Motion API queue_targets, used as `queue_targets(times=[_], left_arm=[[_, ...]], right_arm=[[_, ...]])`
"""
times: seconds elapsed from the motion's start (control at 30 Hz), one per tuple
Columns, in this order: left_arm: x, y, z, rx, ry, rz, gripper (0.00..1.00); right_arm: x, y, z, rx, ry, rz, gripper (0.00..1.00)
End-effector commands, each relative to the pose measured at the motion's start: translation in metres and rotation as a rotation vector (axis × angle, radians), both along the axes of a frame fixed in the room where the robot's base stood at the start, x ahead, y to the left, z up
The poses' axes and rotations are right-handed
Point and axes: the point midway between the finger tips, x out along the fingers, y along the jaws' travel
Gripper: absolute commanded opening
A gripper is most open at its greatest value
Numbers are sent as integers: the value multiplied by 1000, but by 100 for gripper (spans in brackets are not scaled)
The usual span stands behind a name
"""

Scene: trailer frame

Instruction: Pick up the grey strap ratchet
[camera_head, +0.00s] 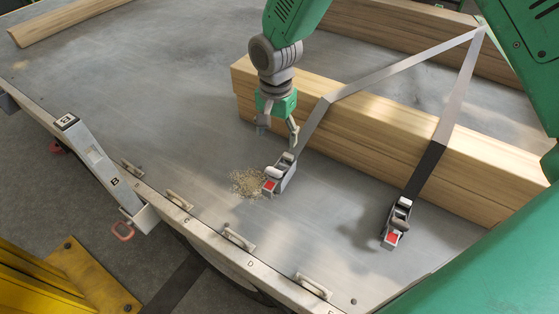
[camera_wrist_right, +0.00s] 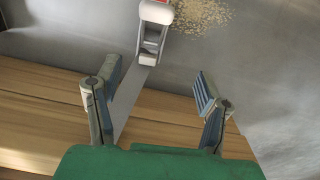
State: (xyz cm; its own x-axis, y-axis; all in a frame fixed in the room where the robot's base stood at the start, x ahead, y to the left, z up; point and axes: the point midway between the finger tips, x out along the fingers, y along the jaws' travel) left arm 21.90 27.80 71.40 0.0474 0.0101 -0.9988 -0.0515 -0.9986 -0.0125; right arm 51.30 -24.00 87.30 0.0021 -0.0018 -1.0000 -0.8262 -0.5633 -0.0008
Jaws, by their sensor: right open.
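The grey strap ratchet (camera_head: 285,172), with a red and white end, lies on the metal bed in front of the timber. Its grey strap (camera_head: 313,124) runs up over the beams. My right gripper (camera_head: 278,133) is open and empty, just behind and above the ratchet, not touching it. In the right wrist view, the ratchet (camera_wrist_right: 152,38) is at top centre, beyond the open fingers of the gripper (camera_wrist_right: 157,84). The grey strap (camera_wrist_right: 138,88) passes below the gap between the fingers, nearer the left finger. My left gripper is not in view.
A second ratchet (camera_head: 398,218) on a black strap section (camera_head: 425,170) lies to the right. Stacked timber (camera_head: 360,145) stands behind both. Sawdust (camera_head: 247,183) lies left of the grey strap ratchet. The bed's edge has metal loops (camera_head: 238,239).

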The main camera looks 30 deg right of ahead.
Motion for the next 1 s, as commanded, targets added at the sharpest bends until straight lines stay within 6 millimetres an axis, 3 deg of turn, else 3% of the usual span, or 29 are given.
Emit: queue_targets(times=[0.3,0.57,0.8,1.0], left_arm=[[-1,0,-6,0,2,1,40],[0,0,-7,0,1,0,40],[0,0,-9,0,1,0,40],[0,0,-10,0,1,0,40]], right_arm=[[2,-6,-67,8,9,-1,63],[0,-6,-87,8,6,-2,63],[-6,-7,-121,6,9,-2,63],[-6,-8,-136,7,5,-2,63]])
